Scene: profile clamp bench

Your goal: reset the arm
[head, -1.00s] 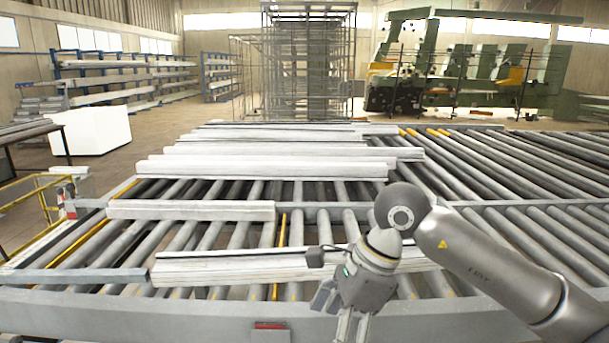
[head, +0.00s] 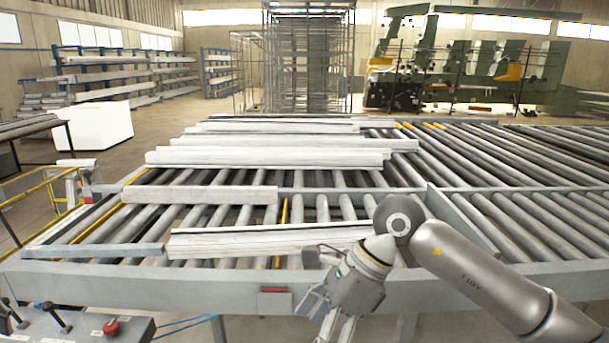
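My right arm comes in from the right, with its gripper (head: 337,322) hanging fingers down in front of the roller bench's near edge. The fingertips are partly cut off by the bottom of the picture, so I cannot tell if they are open or shut. No held thing shows. A pale profile (head: 255,242) lies on the near rollers, its right end behind my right wrist. Another profile (head: 200,195) lies farther back at left. My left gripper is not in view.
The roller bench (head: 240,284) fills the middle, with several more profiles (head: 265,158) stacked toward its far side. A control panel (head: 75,325) with a red knob stands at lower left. A yellow railing (head: 40,188) runs at left. The right-hand rollers (head: 500,160) are bare.

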